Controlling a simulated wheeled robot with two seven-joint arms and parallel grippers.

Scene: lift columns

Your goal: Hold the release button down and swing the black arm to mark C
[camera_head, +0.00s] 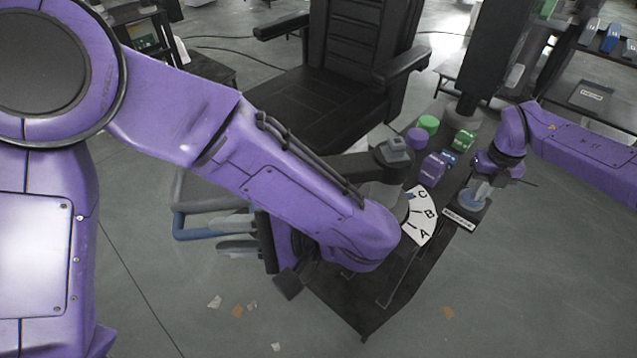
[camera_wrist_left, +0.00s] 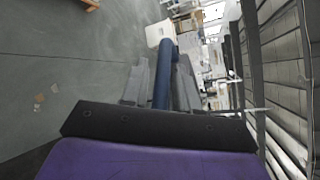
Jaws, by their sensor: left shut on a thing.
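The white dial (camera_head: 420,216) with marks A, B and C sits on the dark stand near the middle of the head view. A dark arm-like part (camera_head: 392,158) with a grey knob (camera_head: 395,143) lies just behind the dial, near its C end; my left arm hides part of it. My left gripper (camera_head: 222,224) points left, away from the dial, and is shut on a blue bar (camera_head: 184,226). The bar also shows in the left wrist view (camera_wrist_left: 164,75).
Green (camera_head: 429,124) and purple (camera_head: 417,138) round pieces and several coloured blocks (camera_head: 433,172) stand behind the dial. A black chair (camera_head: 325,95) is at the back. Scraps lie on the floor. A shelf (camera_head: 590,95) stands at the right.

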